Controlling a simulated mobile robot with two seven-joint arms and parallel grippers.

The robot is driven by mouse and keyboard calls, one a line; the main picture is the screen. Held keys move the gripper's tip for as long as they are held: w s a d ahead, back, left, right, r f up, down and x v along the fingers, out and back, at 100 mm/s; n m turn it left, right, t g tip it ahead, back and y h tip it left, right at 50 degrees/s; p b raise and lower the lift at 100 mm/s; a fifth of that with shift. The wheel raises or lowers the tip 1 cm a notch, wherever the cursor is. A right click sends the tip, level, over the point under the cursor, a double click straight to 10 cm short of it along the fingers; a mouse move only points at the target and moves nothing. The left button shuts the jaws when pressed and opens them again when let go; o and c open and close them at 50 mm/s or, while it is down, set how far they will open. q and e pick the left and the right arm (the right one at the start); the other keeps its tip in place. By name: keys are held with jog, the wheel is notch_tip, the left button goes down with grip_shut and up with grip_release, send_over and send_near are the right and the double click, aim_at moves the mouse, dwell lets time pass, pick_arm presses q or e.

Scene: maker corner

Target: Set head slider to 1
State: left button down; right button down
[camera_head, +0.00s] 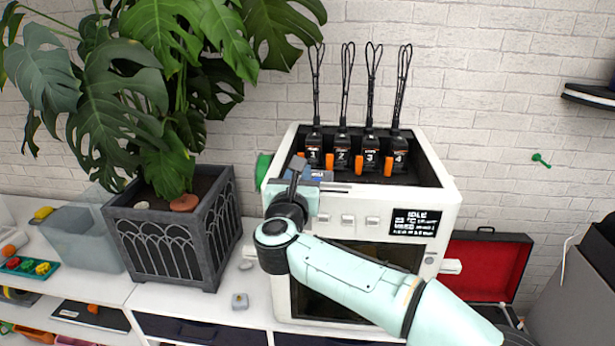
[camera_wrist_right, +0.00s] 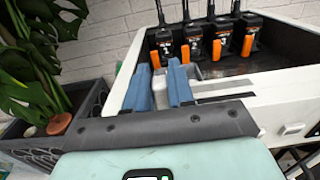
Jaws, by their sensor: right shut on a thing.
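The white machine (camera_head: 440,205) holds several black tool heads in a row, numbered 1 to 4 from left to right. Head 1 (camera_head: 313,152) is the leftmost. My right gripper (camera_head: 299,168) is at the machine's front top edge, at the left, just in front of head 1. In the right wrist view its two blue fingers (camera_wrist_right: 164,80) are shut on a small grey block, seemingly the head slider (camera_wrist_right: 160,92). A dark slot (camera_wrist_right: 222,98) runs right from there along the front rim. My gripper hides much of the slider. My left gripper is out of view.
A plant in a dark planter (camera_head: 170,245) stands left of the machine. A display (camera_head: 413,222) reading IDLE and several buttons (camera_head: 347,221) are on the machine's front. A red-lined case (camera_head: 485,265) stands open at the right. Orange levers (camera_wrist_right: 249,45) project from the heads.

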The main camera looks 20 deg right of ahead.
jog(key=shift+a+r, duration=0.1)
jog(key=shift+a, duration=0.05)
jog(key=c, duration=1.1)
grip_release()
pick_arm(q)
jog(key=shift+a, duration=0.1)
pick_arm(e)
jog(key=shift+o, duration=0.3)
jog(key=shift+w+a, duration=0.1)
jog(key=shift+w, duration=0.05)
jog(key=shift+s+a, duration=0.15)
jog(key=shift+s, duration=0.2)
pick_arm(q)
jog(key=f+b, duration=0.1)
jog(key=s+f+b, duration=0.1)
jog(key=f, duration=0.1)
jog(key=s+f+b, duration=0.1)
jog(key=b, duration=0.1)
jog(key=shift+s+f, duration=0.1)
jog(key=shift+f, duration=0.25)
pick_arm(e)
jog(key=v, duration=1.2)
jog(key=shift+s, duration=0.4)
jog(key=shift+a, duration=0.15)
